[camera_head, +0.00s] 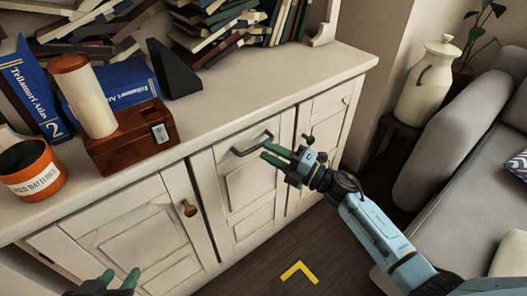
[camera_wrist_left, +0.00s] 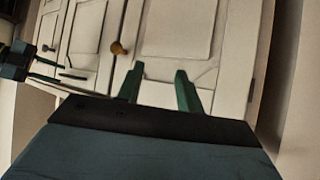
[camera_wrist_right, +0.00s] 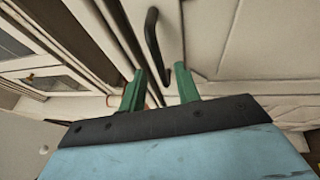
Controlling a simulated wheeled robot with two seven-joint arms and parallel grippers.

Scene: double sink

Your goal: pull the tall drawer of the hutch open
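The white hutch (camera_head: 290,75) has a tall drawer front (camera_head: 247,193) in its middle, with a dark bar handle (camera_head: 252,147) near the top. The drawer front looks flush with its neighbours. My right gripper (camera_head: 268,153) is open at the handle's right end. In the right wrist view the handle (camera_wrist_right: 152,45) stands just beyond and between the spread fingertips (camera_wrist_right: 159,78); I cannot tell whether they touch it. My left gripper (camera_head: 120,277) is low in front of the left door. In the left wrist view its fingers (camera_wrist_left: 158,70) are spread and empty.
A brass knob (camera_head: 189,208) sits on the left door. Books, a wooden box (camera_head: 130,137), a pale cylinder (camera_head: 88,100) and an orange pot (camera_head: 32,172) stand on the top. A grey sofa (camera_head: 460,165) and white jar (camera_head: 428,85) are at right. Some floor (camera_head: 275,255) is free.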

